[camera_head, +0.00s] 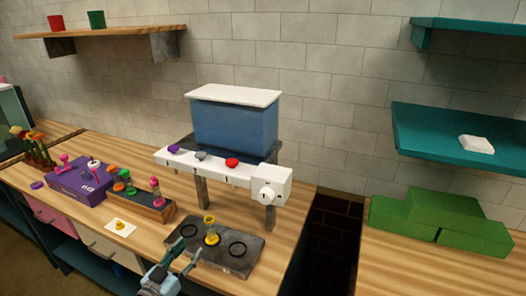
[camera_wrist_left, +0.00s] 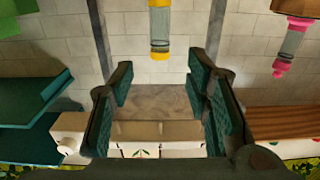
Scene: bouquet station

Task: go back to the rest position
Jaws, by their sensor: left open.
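My left gripper (camera_head: 181,254) is open in the head view, at the front left of a dark grey plate (camera_head: 252,264) with ring marks. A clear vial with yellow ends (camera_head: 210,225) stands upright at the plate's middle ring, just beyond and right of my fingertips. In the left wrist view my left gripper (camera_wrist_left: 160,88) has its fingers wide apart with nothing between them. The yellow-ended vial (camera_wrist_left: 160,30) shows there past the fingertips, apart from them. My right gripper is in neither view.
A blue tank (camera_head: 235,122) on a stand with a white dial panel (camera_head: 210,167) rises behind the plate. A rack (camera_head: 140,203) with several colourful vials and a purple box (camera_head: 78,185) stand left. Green blocks (camera_head: 440,218) sit right, across a dark gap (camera_head: 330,240).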

